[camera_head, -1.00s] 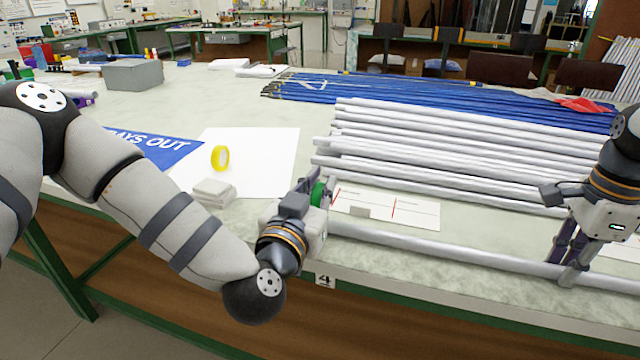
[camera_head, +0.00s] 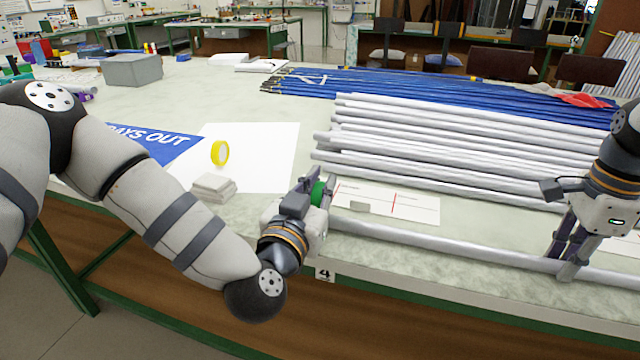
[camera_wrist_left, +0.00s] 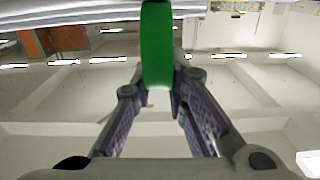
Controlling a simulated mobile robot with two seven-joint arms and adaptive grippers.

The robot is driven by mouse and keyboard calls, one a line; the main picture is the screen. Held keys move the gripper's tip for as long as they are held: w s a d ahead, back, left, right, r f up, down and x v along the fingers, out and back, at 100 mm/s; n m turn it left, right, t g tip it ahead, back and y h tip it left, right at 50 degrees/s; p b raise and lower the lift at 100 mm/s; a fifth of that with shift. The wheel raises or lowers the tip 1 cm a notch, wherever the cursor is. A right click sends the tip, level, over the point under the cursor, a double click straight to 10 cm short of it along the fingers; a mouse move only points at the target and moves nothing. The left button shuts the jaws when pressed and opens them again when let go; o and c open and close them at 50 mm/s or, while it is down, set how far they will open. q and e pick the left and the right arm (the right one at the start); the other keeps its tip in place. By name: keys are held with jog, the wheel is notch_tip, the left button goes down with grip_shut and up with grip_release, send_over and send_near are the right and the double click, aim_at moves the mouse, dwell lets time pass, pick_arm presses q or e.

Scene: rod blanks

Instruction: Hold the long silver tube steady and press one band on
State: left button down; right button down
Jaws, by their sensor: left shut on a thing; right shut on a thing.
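The long silver tube (camera_head: 450,248) lies along the front of the bench. Its left end is at or behind my left gripper, where I cannot see it clearly. My right gripper (camera_head: 563,262) is shut on the tube toward its right part, fingers pointing down. My left gripper (camera_head: 318,192) is shut on a green roll (camera_head: 317,193), which looks like tape, near the tube's left end. In the left wrist view the green roll (camera_wrist_left: 157,45) stands edge-on between the fingertips. I cannot tell whether the roll touches the tube, and I see no band on its visible length.
Several silver tubes (camera_head: 430,150) lie stacked behind, with blue rods (camera_head: 400,93) beyond them. A white card with red marks (camera_head: 415,208) lies behind the tube. A yellow tape roll (camera_head: 220,153), a white pad (camera_head: 213,187) and a grey box (camera_head: 133,70) stand at left.

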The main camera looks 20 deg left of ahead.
dwell(0.3)
pick_arm(q)
jog(key=shift+r, duration=3.5)
pick_arm(e)
jog(key=c, duration=1.4)
grip_release()
pick_arm(q)
jog(key=shift+f, duration=0.1)
pick_arm(e)
notch_tip(320, 180, up, 12)
